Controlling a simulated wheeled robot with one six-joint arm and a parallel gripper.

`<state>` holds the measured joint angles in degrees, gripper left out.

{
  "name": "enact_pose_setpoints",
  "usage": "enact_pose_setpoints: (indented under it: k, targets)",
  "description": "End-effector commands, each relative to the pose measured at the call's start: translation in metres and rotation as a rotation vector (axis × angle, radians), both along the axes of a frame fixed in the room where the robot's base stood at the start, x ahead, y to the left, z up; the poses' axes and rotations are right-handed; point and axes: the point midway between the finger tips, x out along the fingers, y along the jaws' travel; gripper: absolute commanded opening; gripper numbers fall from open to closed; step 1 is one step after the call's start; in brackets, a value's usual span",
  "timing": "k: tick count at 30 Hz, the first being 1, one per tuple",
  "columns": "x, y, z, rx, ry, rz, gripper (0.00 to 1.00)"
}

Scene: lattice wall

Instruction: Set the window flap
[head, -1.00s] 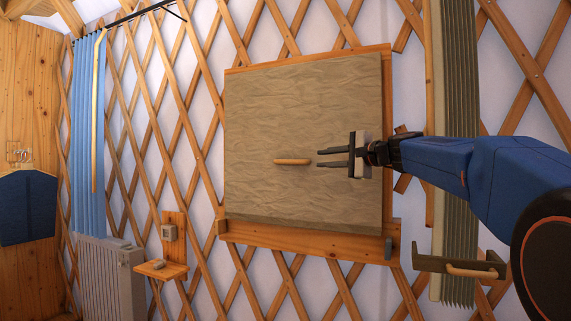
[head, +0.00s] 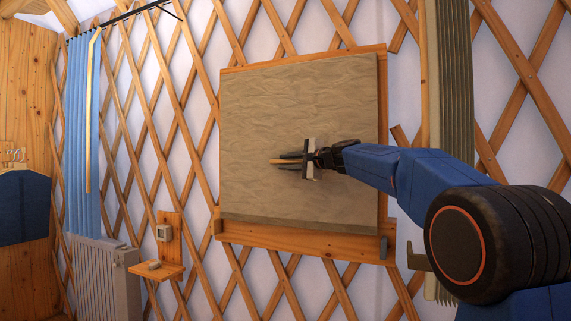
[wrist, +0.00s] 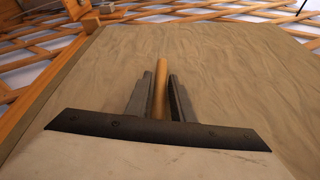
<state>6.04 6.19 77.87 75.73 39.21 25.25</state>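The window flap (head: 330,95) is a grey-brown, wrinkled panel in a wooden frame (head: 300,239) on the lattice wall. It covers the frame's opening. A short wooden handle (head: 275,161) lies level across the flap's middle; in the wrist view the handle (wrist: 161,85) stands between my two dark fingers. My gripper (head: 290,161) is at the flap's face with its fingers on both sides of the handle. In the wrist view my gripper (wrist: 161,95) is open, with a narrow gap seen between the handle and each finger.
A blue curtain (head: 83,140) and a white radiator (head: 105,275) are at the left. A small wooden shelf (head: 158,270) with a control box (head: 164,232) hangs beside them. A grey-green pleated curtain (head: 452,70) hangs on the right.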

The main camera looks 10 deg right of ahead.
Motion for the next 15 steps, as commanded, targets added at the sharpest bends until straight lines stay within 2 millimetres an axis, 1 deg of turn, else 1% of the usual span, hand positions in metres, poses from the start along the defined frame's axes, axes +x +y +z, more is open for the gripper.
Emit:
enact_pose_setpoints:
  k: [4,12,15]
  targets:
    - [0.0052,0.0035,-0.0003,0.000,0.000,0.000,0.22]
    - [0.0059,0.0038,-0.0005,0.000,0.000,0.000,0.22]
    - [0.0058,0.0039,-0.0005,0.000,0.000,0.000,0.00]
